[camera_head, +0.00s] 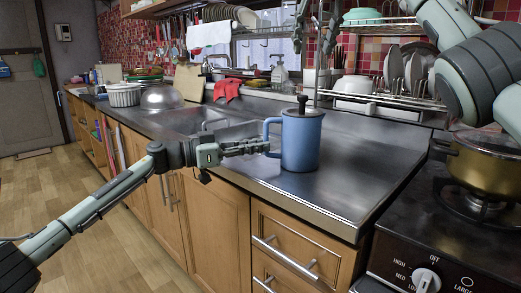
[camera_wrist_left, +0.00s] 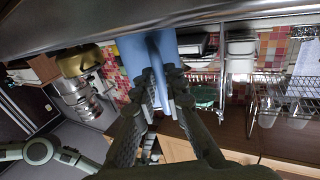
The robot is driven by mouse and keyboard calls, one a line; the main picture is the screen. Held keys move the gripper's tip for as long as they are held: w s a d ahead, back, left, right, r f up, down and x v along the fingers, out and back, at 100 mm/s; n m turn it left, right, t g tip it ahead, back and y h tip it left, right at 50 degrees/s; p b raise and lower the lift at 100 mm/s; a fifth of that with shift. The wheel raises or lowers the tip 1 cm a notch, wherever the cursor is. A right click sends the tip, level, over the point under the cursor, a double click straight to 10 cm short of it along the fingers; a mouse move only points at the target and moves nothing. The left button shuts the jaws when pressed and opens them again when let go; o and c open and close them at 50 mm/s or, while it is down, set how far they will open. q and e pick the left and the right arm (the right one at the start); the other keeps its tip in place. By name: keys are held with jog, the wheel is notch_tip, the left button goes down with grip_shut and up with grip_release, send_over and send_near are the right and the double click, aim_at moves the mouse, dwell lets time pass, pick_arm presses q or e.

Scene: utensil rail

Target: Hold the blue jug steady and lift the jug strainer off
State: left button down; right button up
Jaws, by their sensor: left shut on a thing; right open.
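The blue jug (camera_head: 300,145) stands upright on the steel counter near its front edge. The jug strainer (camera_head: 303,111) sits on top as a grey lid with a dark upright knob. My left gripper (camera_head: 262,147) comes in from the left and is shut on the jug's handle (camera_head: 268,128). In the left wrist view the blue jug (camera_wrist_left: 135,47) shows beyond the left fingers (camera_wrist_left: 160,92), upside down. My right gripper (camera_head: 316,42) hangs from the top edge of the head view with its dark fingers apart, above the strainer and empty. Its upper part is out of frame.
A sink (camera_head: 195,120) lies left of the jug. A wire dish rack (camera_head: 385,98) stands behind to the right, and a brass pot (camera_head: 485,165) sits on the stove. The counter (camera_head: 345,180) right of the jug is clear.

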pick_arm(q)
jog(key=c, duration=1.5)
grip_release()
